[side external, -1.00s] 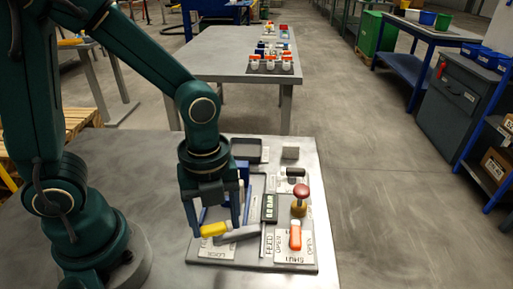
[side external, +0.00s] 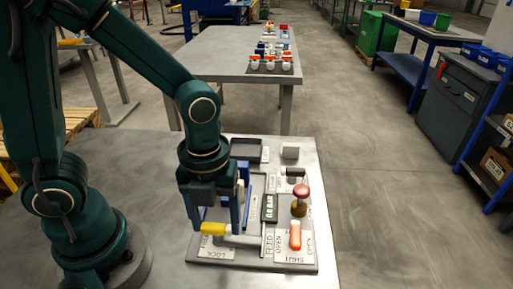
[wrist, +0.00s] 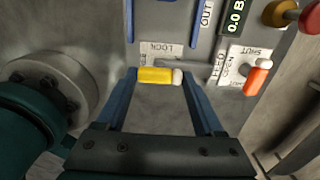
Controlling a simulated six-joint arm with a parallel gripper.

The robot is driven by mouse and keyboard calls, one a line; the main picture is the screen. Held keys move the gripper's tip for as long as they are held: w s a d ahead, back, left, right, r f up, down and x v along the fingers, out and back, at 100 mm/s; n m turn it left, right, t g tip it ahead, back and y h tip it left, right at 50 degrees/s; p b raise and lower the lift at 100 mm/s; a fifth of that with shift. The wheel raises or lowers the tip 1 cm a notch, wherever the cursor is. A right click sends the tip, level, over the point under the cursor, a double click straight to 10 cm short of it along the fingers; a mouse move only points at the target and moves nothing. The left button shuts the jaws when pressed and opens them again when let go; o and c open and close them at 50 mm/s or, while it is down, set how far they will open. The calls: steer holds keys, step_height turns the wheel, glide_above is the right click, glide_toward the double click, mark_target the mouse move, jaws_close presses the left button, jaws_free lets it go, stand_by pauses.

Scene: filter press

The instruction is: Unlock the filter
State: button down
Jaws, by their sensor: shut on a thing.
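The yellow-ended lock lever (side external: 213,228) lies at the front left of the filter panel (side external: 225,256), beside a label reading LOCK (side external: 217,253). Its grey bar runs right from the yellow grip. My gripper (side external: 215,230) points down with one finger on each side of the yellow grip and is shut on it. In the wrist view, the yellow grip (wrist: 155,75) with its pale end lies between the blue fingertips. The blue filter parts behind are partly hidden by my gripper.
Right of the lever stand an orange-handled lever (side external: 295,236) by OPEN and SHUT labels, and a red knob (side external: 301,190) on a brass stem. A small display (side external: 270,208) sits between; in the wrist view it (wrist: 235,18) reads 0.0.

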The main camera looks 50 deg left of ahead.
mark_target(216, 225)
jaws_free()
steer(key=shift+r, duration=2.55)
steer(key=shift+w+a+r, duration=0.1)
steer(key=shift+w+r, duration=0.05)
steer(key=shift+r, duration=0.1)
steer(key=s+a+r+n+t, duration=0.1)
steer(key=a+r+n+t, duration=0.1)
steer(key=n, duration=1.1)
steer(key=s+a+r+n+t, duration=0.1)
steer(key=a+r+n+t, duration=0.1)
steer(key=n, duration=1.2)
steer(key=shift+r+t, duration=0.65)
steer(key=shift+t, duration=0.15)
